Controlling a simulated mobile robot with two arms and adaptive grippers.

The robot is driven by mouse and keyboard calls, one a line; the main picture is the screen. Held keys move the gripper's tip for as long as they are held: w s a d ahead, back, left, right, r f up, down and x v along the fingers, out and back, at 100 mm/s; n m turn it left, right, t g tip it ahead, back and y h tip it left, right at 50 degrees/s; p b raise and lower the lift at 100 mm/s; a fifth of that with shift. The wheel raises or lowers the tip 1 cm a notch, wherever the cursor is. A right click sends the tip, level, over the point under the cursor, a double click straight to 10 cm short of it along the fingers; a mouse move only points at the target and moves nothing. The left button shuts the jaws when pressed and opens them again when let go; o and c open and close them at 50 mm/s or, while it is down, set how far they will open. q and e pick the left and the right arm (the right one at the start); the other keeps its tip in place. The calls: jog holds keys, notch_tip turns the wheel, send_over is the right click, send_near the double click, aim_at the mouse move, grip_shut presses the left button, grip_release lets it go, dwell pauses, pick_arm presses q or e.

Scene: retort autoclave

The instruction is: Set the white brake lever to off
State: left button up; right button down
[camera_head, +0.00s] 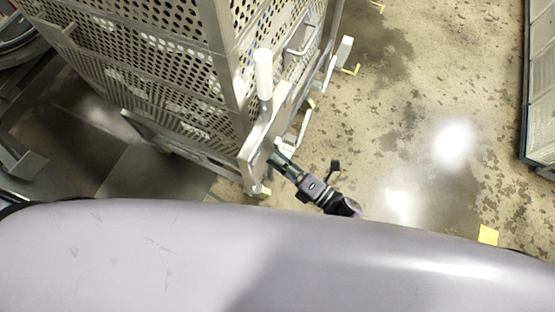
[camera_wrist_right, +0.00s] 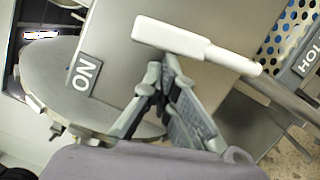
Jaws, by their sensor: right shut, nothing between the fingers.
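The white brake lever (camera_head: 263,75) stands up at the near corner of the perforated metal cart in the head view. In the right wrist view, what looks like the same lever's white handle (camera_wrist_right: 180,38) lies across the upper middle, on a grey rod running to the lower right. My right gripper (camera_head: 277,156) is shut and empty, low beside the cart corner and below the lever. In the right wrist view its fingertips (camera_wrist_right: 165,68) are just below the handle; contact cannot be told. My left gripper is not in view.
A partly cut-off plate reading "HOL" (camera_wrist_right: 309,60) is at the right edge. The perforated cart (camera_head: 150,70) fills the upper left. Stained floor (camera_head: 400,120) to the right is open.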

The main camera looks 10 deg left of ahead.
jog(key=w+m+p, duration=0.1)
jog(key=w+r+m+p, duration=0.1)
jog(key=m, duration=0.1)
jog(key=w+d+r+m+h+p, duration=0.1)
jog(key=shift+w+d, duration=0.1)
jog(key=shift+w, duration=0.2)
jog(key=shift+w+d+f+m+g+h, duration=0.1)
jog(key=shift+w+d+m+g+h, duration=0.1)
jog(key=shift+w+m, duration=0.4)
jog(key=shift+w+d+f+m+g+h, duration=0.1)
jog(key=shift+w+d+m+g, duration=0.05)
jog(key=shift+w+m, duration=0.45)
jog(key=shift+w+d+f+m+g+h, duration=0.1)
jog(key=shift+w+d+m+g, duration=0.1)
jog(key=shift+w+m, duration=0.4)
send_near(281, 144)
jog(key=d, duration=0.1)
jog(key=w+d, duration=0.1)
jog(key=d, duration=0.2)
jog(key=shift+w, duration=0.4)
